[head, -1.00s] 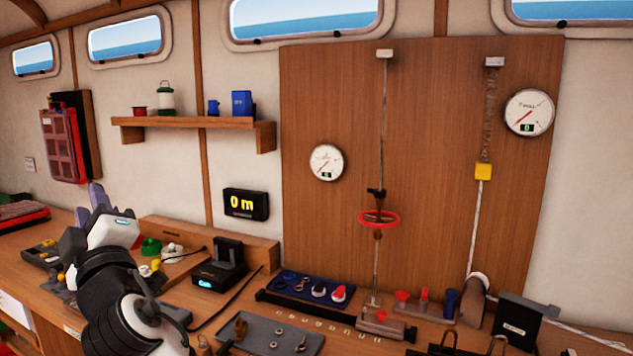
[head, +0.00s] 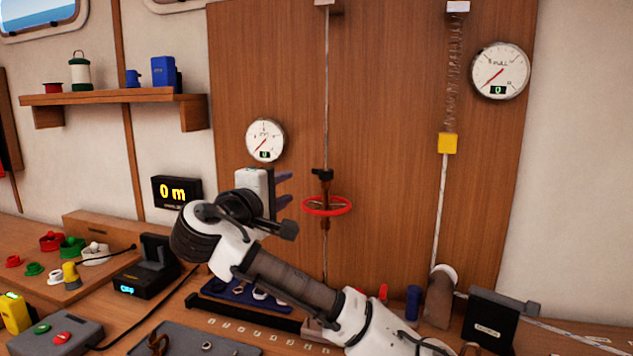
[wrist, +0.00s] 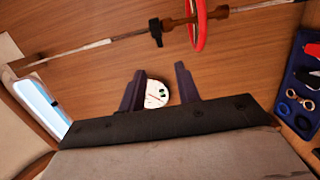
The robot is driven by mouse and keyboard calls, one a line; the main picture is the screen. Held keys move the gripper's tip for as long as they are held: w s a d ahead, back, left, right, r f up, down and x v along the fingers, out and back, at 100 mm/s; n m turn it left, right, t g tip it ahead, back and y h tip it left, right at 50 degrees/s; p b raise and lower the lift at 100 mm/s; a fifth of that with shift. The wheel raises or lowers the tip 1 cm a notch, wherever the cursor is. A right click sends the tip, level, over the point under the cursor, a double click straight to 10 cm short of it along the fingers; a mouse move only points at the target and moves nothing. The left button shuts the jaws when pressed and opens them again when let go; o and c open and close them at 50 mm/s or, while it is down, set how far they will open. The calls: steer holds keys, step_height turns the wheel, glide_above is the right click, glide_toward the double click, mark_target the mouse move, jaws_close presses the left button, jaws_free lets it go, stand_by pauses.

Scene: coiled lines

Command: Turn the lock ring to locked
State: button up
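A vertical rod hangs in front of the wooden panel (head: 390,150). It carries a red wheel-like ring (head: 345,211) and, just above that, a small black winged piece (head: 322,175). I cannot tell for sure which is the lock ring, nor read any locked mark. In the wrist view the red ring (wrist: 199,25) and black piece (wrist: 156,32) lie near the top. My gripper (head: 284,188) is open and empty, its two dark fingers pointing right towards the rod, left of the black piece and apart from it. The open fingers also show in the wrist view (wrist: 160,82).
A round gauge (head: 265,141) is on the panel left of the rod, and a larger one (head: 500,70) at upper right. A yellow block (head: 447,143) hangs on a line to the right. A blue tray (wrist: 293,88) lies on the bench below. Room around the ring is clear.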

mark_target(314, 172)
steer(key=p+x, duration=0.4)
steer(key=x, duration=0.8)
steer(key=shift+r, duration=0.15)
steer(key=shift+w+d, duration=0.25)
steer(key=shift+w, duration=0.25)
jaws_close()
